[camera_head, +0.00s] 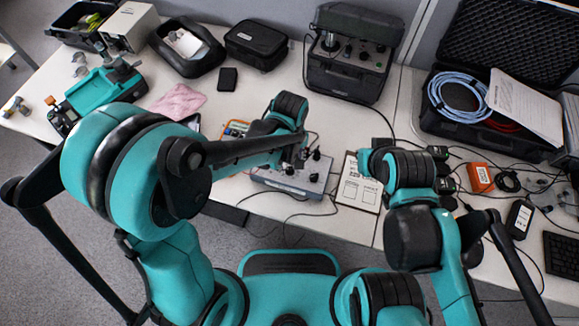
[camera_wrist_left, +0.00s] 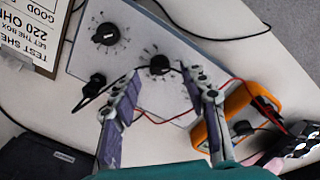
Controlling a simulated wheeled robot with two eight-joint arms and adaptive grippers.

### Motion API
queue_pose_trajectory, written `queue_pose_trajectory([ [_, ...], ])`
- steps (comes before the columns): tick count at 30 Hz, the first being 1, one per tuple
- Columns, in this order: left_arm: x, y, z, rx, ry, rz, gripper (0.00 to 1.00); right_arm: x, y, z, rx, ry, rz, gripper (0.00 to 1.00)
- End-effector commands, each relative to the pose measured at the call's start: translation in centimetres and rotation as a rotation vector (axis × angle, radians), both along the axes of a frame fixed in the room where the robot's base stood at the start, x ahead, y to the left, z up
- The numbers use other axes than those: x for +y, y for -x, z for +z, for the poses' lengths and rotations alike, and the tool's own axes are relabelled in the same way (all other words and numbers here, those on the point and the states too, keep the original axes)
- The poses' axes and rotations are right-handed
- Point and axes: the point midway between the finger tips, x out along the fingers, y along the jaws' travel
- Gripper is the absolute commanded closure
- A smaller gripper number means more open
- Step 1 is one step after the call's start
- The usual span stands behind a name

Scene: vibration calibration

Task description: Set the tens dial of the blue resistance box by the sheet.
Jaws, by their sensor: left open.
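The resistance box (camera_head: 285,182) is a grey-blue box near the front table edge, and its panel (camera_wrist_left: 150,125) fills the middle of the left wrist view. One black dial (camera_wrist_left: 160,64) is between and just beyond my left fingertips; another black dial (camera_wrist_left: 107,34) is up and left. The labels are too small to tell which is tens. My left gripper (camera_wrist_left: 163,76) is open and empty above the panel; it also shows over the box in the head view (camera_head: 293,158). The test sheet (camera_head: 358,188) lies right of the box; "220 OH" shows on it (camera_wrist_left: 35,22). My right gripper is not clearly visible.
An orange meter (camera_wrist_left: 213,128) lies beside the box, with red and black leads across the panel. A large black instrument case (camera_head: 348,75) stands behind. A pink cloth (camera_head: 180,102) lies left. An open case with blue cable (camera_head: 458,100) is at right.

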Motion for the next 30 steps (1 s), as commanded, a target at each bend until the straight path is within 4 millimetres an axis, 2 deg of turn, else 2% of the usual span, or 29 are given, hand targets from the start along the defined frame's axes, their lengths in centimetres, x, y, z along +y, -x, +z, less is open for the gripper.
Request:
queue_pose_trajectory([
  [1,0.0,0.0,-1.0,0.0,0.0,0.0,0.56,0.0,0.0,-0.6,0.0,0.0,0.0,1.0],
  [5,0.0,0.0,-2.0,0.0,0.0,0.0,0.56,0.0,0.0,-1.0,0.0,0.0,0.0,1.0],
  [14,0.0,0.0,-2.2,0.0,0.001,0.0,0.56,0.0,0.0,-0.9,0.0,0.0,0.0,1.0],
  [17,0.0,0.0,-2.2,0.0,0.001,-0.001,0.77,0.0,0.0,-0.9,0.0,0.0,0.0,1.0],
  [19,0.0,0.0,-2.2,0.0,0.001,-0.001,0.95,0.0,0.0,-0.9,0.0,0.0,0.0,1.0],
  [20,0.0,0.0,-2.2,0.0,0.001,-0.001,1.0,0.0,0.0,-0.9,0.0,0.0,0.0,1.0],
  [30,0.0,0.0,-2.2,-0.001,0.0,-0.024,1.0,0.0,0.0,-1.0,0.0,0.0,0.0,1.0],
])
